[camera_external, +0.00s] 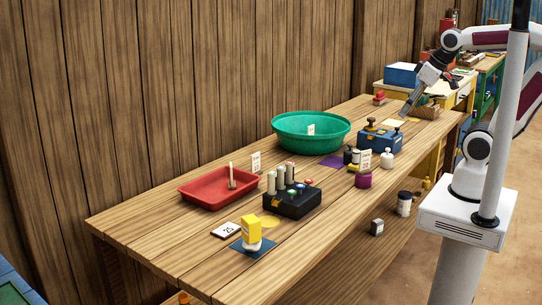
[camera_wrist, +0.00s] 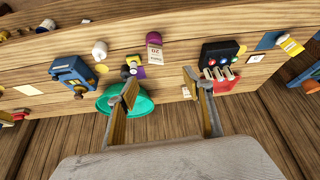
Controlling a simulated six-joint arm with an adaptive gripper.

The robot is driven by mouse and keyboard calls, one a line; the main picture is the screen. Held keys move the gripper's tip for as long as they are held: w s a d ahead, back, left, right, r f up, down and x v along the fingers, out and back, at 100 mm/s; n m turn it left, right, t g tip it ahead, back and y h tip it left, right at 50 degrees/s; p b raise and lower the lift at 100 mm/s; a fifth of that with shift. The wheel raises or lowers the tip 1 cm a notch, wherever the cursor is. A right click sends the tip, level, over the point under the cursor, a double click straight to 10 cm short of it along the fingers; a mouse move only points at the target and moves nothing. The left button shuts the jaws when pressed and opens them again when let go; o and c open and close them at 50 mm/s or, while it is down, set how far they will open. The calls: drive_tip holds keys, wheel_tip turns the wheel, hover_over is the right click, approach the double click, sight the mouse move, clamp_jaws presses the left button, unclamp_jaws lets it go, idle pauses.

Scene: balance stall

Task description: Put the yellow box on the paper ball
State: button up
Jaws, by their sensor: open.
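The yellow box (camera_external: 251,230), with a white lower part, stands upright on a dark blue square mat (camera_external: 236,246) near the front left of the table. It also shows at the upper right of the wrist view (camera_wrist: 290,45). I cannot make out a paper ball for certain; a small white rounded object (camera_external: 387,160) near the right front edge may be it or a jar. My gripper (camera_external: 406,112) is over the far end of the table, well away from the box. In the wrist view its fingers (camera_wrist: 160,86) are apart with nothing between them.
A red tray (camera_external: 205,203), a black box with upright cylinders (camera_external: 291,205), a green basin (camera_external: 311,145) and a blue device (camera_external: 379,143) stand along the table. A purple jar (camera_external: 363,180) is near the front edge. Bare wood lies at the near left end.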

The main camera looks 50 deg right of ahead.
drive_tip(key=shift+m, duration=0.5)
drive_tip(key=shift+s+d+f, duration=0.3)
drive_tip(key=shift+s, duration=0.25)
drive_tip(key=shift+s+d+f, duration=0.35)
drive_tip(key=shift+s, duration=0.15)
drive_tip(key=shift+s+d+f, duration=0.3)
drive_tip(key=shift+s, duration=0.25)
